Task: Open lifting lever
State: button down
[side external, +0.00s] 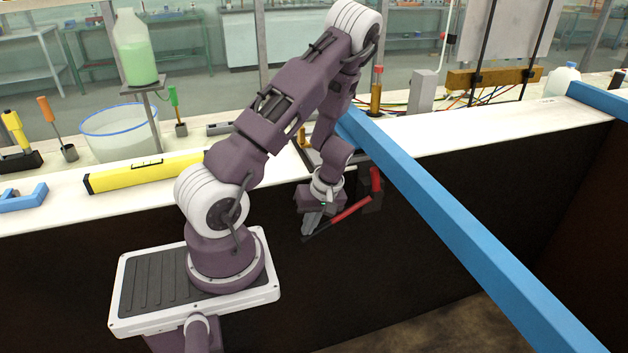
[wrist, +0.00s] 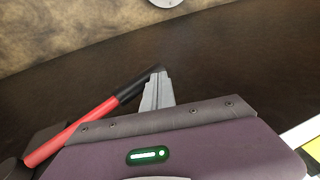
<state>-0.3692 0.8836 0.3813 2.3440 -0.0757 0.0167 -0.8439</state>
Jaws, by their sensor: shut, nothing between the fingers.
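The lifting lever (side external: 350,212) is a red bar with a black end, on the dark wall below the white counter. It slopes down to the left from a dark mount (side external: 369,195) with a short red upright piece. My gripper (side external: 309,230) points down beside the lever's black end. In the wrist view the lever (wrist: 82,130) runs up from lower left, and its black end reaches my grey fingertips (wrist: 158,76). The fingers are shut with nothing between them. I cannot tell whether they touch the black end.
A long blue beam (side external: 460,225) crosses the flume on the right. The dark wall (side external: 400,280) below the lever is clear.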

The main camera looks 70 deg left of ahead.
jog(key=shift+w+f, duration=0.1)
jog(key=shift+f, duration=0.2)
dwell(0.4)
jog(key=s+d+r, duration=0.3)
jog(key=s+r, duration=0.4)
jog(key=r, duration=0.5)
jog(key=w+d+r+m+t, duration=0.4)
jog(key=w+d+r+m, duration=0.3)
jog(key=d+r, duration=0.15)
jog(key=s+d+r+m+t+h, duration=0.2)
jog(key=s+d+r+m+t, duration=0.2)
jog(key=d+r+m, duration=0.6)
notch_tip(320, 180, up, 2)
jog(key=shift+s+d+m, duration=0.4)
jog(key=shift+s+d, duration=0.5)
jog(key=shift+d, duration=0.05)
